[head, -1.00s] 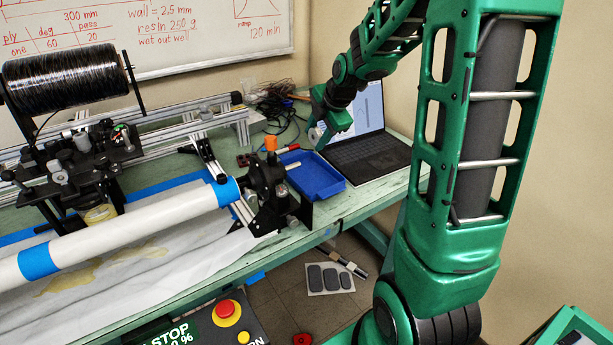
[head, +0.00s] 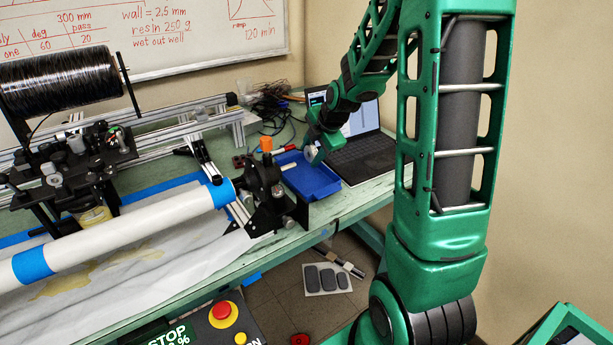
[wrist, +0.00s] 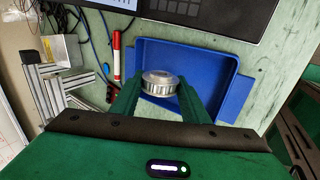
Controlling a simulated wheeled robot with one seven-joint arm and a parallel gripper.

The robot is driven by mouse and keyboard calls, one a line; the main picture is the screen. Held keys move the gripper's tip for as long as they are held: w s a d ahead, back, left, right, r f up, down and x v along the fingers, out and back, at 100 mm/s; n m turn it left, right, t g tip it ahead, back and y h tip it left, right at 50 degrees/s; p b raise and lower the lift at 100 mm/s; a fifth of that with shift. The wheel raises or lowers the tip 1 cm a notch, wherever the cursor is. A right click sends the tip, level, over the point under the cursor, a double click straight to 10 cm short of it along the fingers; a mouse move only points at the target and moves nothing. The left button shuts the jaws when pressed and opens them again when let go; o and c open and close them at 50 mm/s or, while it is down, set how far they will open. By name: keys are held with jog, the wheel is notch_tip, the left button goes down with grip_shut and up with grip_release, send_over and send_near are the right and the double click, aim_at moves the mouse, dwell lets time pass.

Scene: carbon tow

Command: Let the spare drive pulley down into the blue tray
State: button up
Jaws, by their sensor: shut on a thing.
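The spare drive pulley (wrist: 160,83) is a silvery toothed wheel, held between the two green fingers of my gripper (wrist: 160,98) in the wrist view. In the head view the pulley (head: 311,153) is a small pale shape at the tip of my gripper (head: 314,152). The blue tray (head: 323,189) lies on the bench; it also shows in the wrist view (wrist: 222,72). The pulley is over the tray's interior in the wrist view. I cannot tell the exact gap between the pulley and the tray floor. The fingers hide part of the tray.
A laptop (head: 361,153) stands open right behind the tray. A red and white marker (wrist: 116,55) lies left of the tray in the wrist view. The winding machine's black end bracket (head: 262,190) stands close to the tray's left. Dark cables (head: 268,108) lie behind.

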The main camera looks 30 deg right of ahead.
jog(key=shift+f, duration=0.15)
jog(key=o, duration=1.2)
jog(key=v, duration=1)
jog(key=shift+s+r, duration=0.15)
jog(key=shift+r, duration=0.2)
jog(key=shift+s, duration=0.1)
jog(key=s+a+m+g, duration=0.1)
jog(key=s+m+g, duration=0.1)
jog(key=s+m, duration=0.6)
jog(key=s+a+f+m+g, duration=0.1)
jog(key=s+m+g, duration=0.1)
jog(key=s+m, duration=0.6)
jog(key=s+a+f+m+g, duration=0.1)
jog(key=s+a+m+g, duration=0.1)
jog(key=s+m, duration=0.6)
jog(key=shift+s+f+m, duration=0.1)
jog(key=shift+s+m, duration=0.2)
jog(key=shift+s, duration=2.9)
